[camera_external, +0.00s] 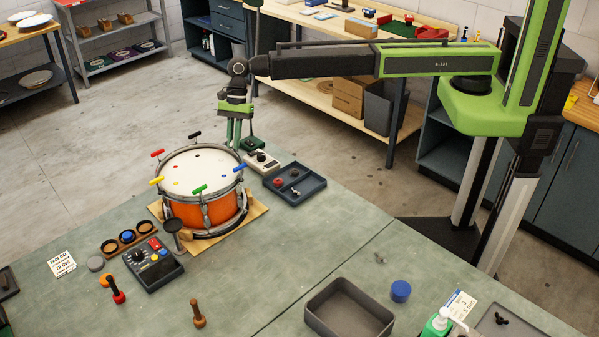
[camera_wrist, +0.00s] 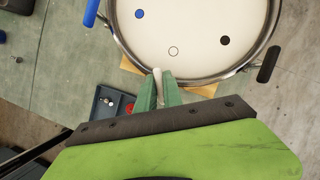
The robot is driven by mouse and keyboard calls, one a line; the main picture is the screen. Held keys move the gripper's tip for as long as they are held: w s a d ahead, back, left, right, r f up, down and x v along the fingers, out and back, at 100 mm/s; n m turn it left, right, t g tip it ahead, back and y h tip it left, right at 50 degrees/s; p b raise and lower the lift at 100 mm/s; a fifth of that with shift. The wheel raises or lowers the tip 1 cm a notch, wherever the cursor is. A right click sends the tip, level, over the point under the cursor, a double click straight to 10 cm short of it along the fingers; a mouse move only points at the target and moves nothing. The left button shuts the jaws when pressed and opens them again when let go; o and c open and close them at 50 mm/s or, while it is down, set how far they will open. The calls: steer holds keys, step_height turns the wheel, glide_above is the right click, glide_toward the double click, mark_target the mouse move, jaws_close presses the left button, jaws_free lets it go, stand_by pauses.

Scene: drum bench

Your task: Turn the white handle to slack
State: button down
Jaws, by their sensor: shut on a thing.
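The drum (camera_external: 203,203) has an orange shell and a white head, and stands on a wooden board (camera_external: 256,212). Coloured handles sit around its rim. In the wrist view the white handle (camera_wrist: 157,74) is at the near rim, between the green fingertips of my gripper (camera_wrist: 159,84). My gripper is shut on it. In the outside view my gripper (camera_external: 235,140) points down at the drum's far right rim, and I cannot make out the white handle there. An outlined white dot (camera_wrist: 173,51) lies on the head near this handle.
The blue handle (camera_wrist: 91,12) and black handle (camera_wrist: 268,64) flank the white one. A white device with a dial (camera_external: 262,161) and a dark tray (camera_external: 313,184) stand close to the drum's right. A control box (camera_external: 153,264) is at its front left.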

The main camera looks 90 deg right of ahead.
steer(key=n+g, duration=0.1)
steer(key=n, duration=0.2)
steer(key=n+g, duration=0.1)
steer(key=n, duration=0.2)
steer(key=shift+g, duration=0.3)
steer(key=shift+n, duration=0.4)
steer(key=c, duration=1.5)
jaws_free()
steer(key=p+v, duration=1.1)
steer(key=v, duration=0.1)
steer(key=shift+r, duration=0.1)
